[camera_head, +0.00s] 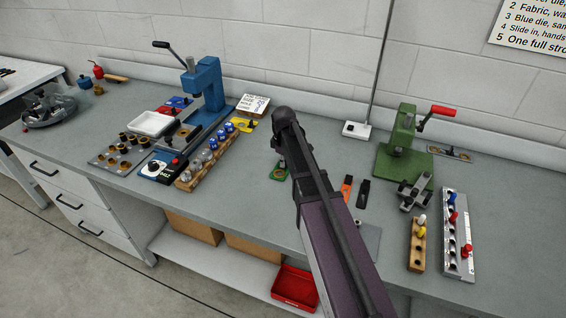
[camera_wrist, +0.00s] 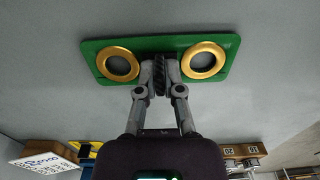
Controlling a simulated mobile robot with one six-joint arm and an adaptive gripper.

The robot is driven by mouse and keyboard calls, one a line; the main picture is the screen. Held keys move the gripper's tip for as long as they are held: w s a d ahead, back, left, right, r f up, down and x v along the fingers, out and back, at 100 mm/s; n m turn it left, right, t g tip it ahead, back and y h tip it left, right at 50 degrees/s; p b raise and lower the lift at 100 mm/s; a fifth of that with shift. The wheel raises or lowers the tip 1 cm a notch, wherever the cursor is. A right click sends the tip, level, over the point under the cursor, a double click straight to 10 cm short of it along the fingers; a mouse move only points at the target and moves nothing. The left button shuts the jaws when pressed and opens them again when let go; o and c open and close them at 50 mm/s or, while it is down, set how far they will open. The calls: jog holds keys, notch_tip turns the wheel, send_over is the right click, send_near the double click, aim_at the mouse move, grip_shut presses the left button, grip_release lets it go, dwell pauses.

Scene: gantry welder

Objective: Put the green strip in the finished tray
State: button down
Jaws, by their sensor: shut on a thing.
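The green strip (camera_wrist: 160,44) has two brass rings, one near each end. My gripper (camera_wrist: 160,76) is shut on its long edge at the middle, between the rings. In the head view, part of the green strip (camera_head: 277,173) shows beside my arm, over the middle of the bench; my arm hides the rest and the fingers. I cannot tell whether the strip touches the bench. A white tray (camera_head: 152,124) stands at the left by the blue press, and a red bin (camera_head: 295,286) is below the bench. No label shows which is the finished tray.
The blue press (camera_head: 205,85) and a wooden block of dies (camera_head: 205,163) stand left of my arm. Orange and black strips (camera_head: 347,188), the green press (camera_head: 402,150) and two die racks (camera_head: 457,235) are to the right. Bare bench lies front left of my arm.

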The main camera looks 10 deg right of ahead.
jog(key=shift+r+p, duration=1.5)
jog(key=shift+r, duration=0.1)
jog(key=s+d, duration=0.1)
jog(key=s, duration=0.4)
jog(key=s+d+r+p, duration=0.1)
jog(key=s, duration=0.4)
jog(key=s+d, duration=0.1)
jog(key=s, duration=0.4)
jog(key=shift+s+r, duration=0.2)
jog(key=shift+s, duration=0.15)
jog(key=shift+r+p, duration=0.1)
jog(key=shift+p, duration=0.25)
notch_tip(320, 180, up, 16)
jog(key=p, duration=1.5)
jog(key=shift+p, duration=0.35)
jog(key=shift+s+f, duration=0.15)
jog(key=shift+f, duration=0.05)
